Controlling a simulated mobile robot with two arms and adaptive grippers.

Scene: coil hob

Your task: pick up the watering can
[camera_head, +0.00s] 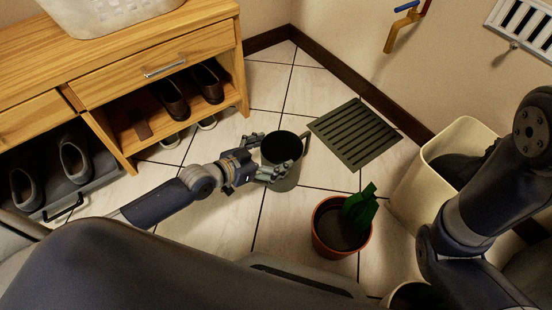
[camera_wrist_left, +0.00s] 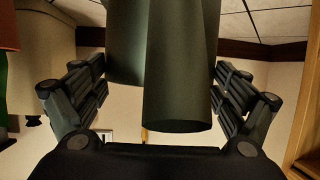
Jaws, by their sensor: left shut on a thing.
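The watering can (camera_head: 282,149) is a dark grey-green, open-topped vessel near the middle of the head view. My left gripper (camera_head: 270,156) comes from the left with its fingers on either side of the can's body and is shut on it. In the left wrist view the can's dark body (camera_wrist_left: 178,75) fills the upper middle between the two fingers. The can looks roughly upright; I cannot tell whether its base touches the floor. My right arm is at the right edge, but its gripper is out of view.
A potted plant (camera_head: 328,241) stands just below right of the can. A slatted floor grate (camera_head: 355,133) lies to its right, with a cream bin (camera_head: 425,180) beyond. A wooden shoe cabinet (camera_head: 190,48) stands at left. Tiled floor (camera_head: 215,235) is clear between.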

